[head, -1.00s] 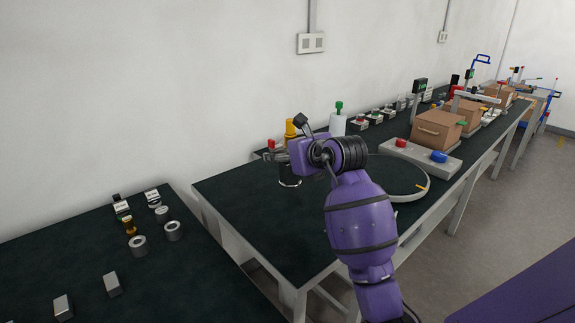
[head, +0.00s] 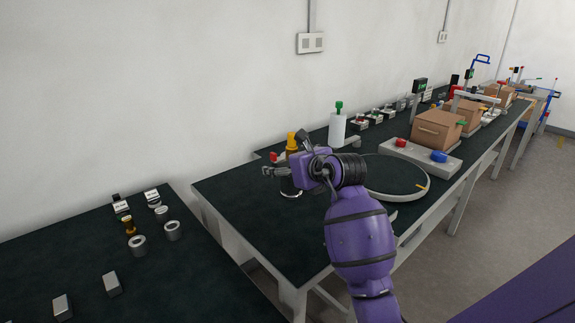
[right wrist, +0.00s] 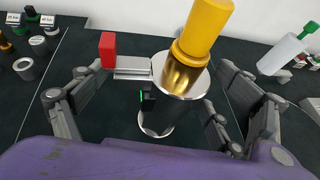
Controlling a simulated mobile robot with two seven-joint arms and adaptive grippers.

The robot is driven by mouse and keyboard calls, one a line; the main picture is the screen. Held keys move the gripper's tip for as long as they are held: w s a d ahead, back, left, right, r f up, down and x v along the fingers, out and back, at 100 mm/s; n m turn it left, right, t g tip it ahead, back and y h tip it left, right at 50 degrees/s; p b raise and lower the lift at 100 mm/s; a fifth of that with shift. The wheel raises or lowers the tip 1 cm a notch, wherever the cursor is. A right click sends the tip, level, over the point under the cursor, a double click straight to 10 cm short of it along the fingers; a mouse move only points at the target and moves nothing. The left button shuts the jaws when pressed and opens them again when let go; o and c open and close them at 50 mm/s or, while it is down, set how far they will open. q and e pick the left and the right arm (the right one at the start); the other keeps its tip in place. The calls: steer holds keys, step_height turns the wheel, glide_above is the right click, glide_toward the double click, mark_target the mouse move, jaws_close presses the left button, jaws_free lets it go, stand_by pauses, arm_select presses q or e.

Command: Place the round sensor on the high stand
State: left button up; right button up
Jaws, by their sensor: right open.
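The round sensor, a brass cylinder with a yellow top (right wrist: 203,30), stands on the silver top of the high stand in the right wrist view. It also shows in the head view (head: 291,140). The high stand (right wrist: 165,108) is a dark column with a silver rim at its foot and a red-ended side clamp. My right gripper (head: 268,172) is open in front of the stand. In the right wrist view its fingers (right wrist: 163,85) are spread on both sides of the column, with gaps visible. It hides part of the stand in the head view. My left gripper is out of view.
A round grey turntable (head: 395,178) lies right of the stand. A white bottle with a green top (head: 337,128) stands behind. Brown boxes (head: 436,130) are farther back. A separate left table (head: 60,250) holds rings, blocks and a small brass piece.

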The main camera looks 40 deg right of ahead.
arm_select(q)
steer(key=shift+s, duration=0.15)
arm_select(e)
steer(key=shift+r, duration=0.1)
steer(key=shift+s+r, duration=0.2)
steer(key=v, duration=1.1)
steer(key=shift+s, duration=0.25)
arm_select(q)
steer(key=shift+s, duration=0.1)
